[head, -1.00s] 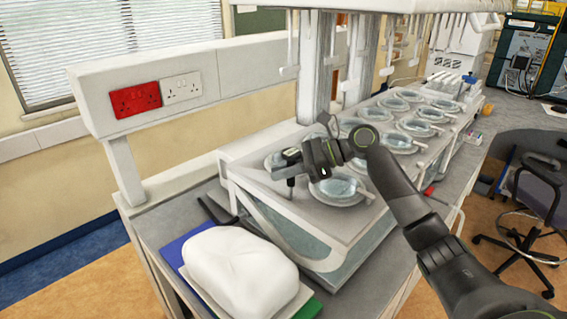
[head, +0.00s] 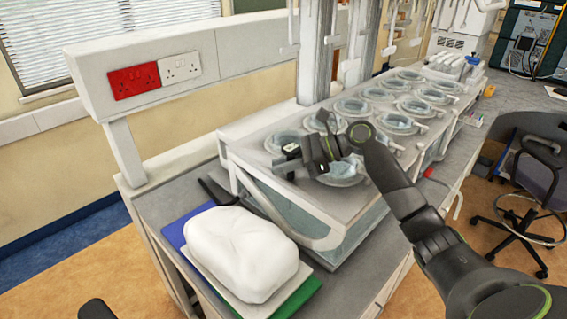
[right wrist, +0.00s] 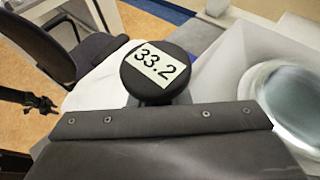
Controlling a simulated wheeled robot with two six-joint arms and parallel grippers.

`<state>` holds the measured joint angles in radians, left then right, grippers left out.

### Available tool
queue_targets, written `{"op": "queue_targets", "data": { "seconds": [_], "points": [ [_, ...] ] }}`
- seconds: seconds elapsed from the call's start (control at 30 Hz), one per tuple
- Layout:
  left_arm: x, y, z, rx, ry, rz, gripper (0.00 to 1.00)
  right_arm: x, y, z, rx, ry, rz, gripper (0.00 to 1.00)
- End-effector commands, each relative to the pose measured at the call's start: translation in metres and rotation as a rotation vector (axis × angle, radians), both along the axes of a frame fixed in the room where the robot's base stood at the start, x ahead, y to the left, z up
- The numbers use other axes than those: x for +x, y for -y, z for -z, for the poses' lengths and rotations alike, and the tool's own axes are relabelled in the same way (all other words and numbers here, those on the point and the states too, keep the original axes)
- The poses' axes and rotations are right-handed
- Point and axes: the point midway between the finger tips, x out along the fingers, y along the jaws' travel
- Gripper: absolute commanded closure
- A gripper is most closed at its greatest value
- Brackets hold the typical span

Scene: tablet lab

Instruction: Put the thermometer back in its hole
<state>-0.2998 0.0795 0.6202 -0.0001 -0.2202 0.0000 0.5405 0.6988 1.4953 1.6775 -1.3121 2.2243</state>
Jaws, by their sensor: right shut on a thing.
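My right gripper (head: 300,160) is shut on the thermometer, above the near left end of the water bath lid (head: 325,205). The thermometer's round black head with a white display reading 33.2 (right wrist: 157,68) shows in the right wrist view. In the head view its small dark head (head: 291,149) is at the jaws' left end. Only a short piece of dark stem shows below it, close to the lid. I cannot make out the hole or whether the stem is in it.
Several glass dishes (head: 398,122) sit in the bath's top. A white lumpy bundle (head: 240,252) lies on blue and green folders at the near left. White posts (head: 316,50) and an overhead shelf stand behind the bath. A chair (head: 530,190) stands at right.

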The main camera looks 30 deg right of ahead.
Motion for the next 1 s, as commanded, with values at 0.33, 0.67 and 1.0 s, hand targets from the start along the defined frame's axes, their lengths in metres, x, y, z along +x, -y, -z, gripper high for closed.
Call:
{"op": "queue_targets", "data": {
  "seconds": [0.33, 0.67, 1.0],
  "points": [
    [0.0, 0.0, 0.0, 0.0, 0.0, 0.0, 0.64, 0.0, 0.0, 0.0, 0.0, 0.0, 0.0, 0.58],
    [0.0, 0.0, 0.005, 0.0, 0.0, 0.0, 0.64, -0.005, 0.012, -0.003, -0.003, -0.001, 0.002, 0.58],
    [0.0, -0.001, 0.022, 0.001, 0.0, 0.0, 0.64, -0.029, 0.063, -0.024, -0.006, -0.001, 0.004, 0.58]
  ]
}}
